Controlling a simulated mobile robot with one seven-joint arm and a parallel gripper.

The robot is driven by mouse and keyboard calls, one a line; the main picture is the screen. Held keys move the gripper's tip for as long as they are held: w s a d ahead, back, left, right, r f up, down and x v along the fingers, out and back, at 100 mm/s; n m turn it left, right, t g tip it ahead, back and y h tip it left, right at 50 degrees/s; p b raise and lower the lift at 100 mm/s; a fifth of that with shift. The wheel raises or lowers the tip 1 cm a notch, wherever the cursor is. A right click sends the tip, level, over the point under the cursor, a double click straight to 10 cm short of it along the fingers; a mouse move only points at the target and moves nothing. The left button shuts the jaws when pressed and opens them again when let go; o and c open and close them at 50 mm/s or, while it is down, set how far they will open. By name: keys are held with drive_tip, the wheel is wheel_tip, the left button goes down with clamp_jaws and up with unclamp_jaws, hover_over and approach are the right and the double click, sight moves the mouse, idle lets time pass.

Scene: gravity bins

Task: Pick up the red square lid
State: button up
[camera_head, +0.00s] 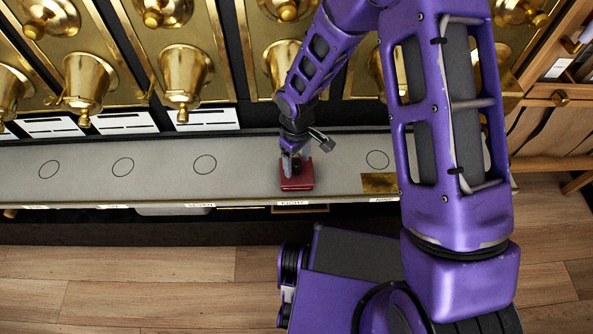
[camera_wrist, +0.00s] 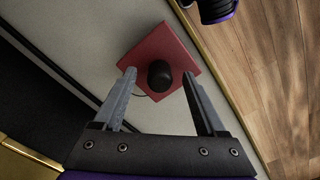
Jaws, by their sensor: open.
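The red square lid (camera_head: 297,176) lies on the grey shelf below the brass bins in the head view. In the wrist view the lid (camera_wrist: 182,47) shows from above, with a round black knob (camera_wrist: 159,74) near its middle. My gripper (camera_head: 295,160) is over the lid, pointing down. In the wrist view my gripper (camera_wrist: 159,77) is open, with one finger on each side of the knob and a gap to it on both sides. I cannot tell how far the fingertips are above the lid. Part of the lid is hidden behind the gripper in the head view.
The grey shelf (camera_head: 240,168) has several circle outlines and a narrow front edge. Brass bins (camera_head: 184,72) stand behind it with white labels. A brass plate (camera_head: 379,183) lies at the right. The shelf left of the lid is clear. Wood floor (camera_head: 150,290) lies in front.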

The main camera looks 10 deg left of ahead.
drive_tip(key=shift+f, duration=0.3)
clamp_jaws()
idle(1.2)
